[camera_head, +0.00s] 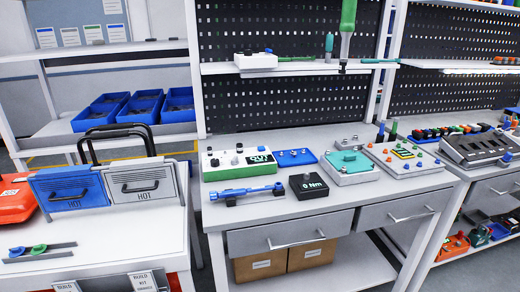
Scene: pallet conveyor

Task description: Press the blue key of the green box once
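A box with a green front and a pale top (232,160) stands at the back left of the middle workbench. It has several small knobs or keys on top and a dark display with light characters at its right end. Neither of my grippers is in view, and nothing is touching the box.
A blue torque tool (245,192) lies in front of the box, beside a black display block (308,186). A teal-topped fixture (349,166) and a panel with coloured buttons (404,165) stand to the right. A shelf (300,67) hangs above the bench (330,205).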

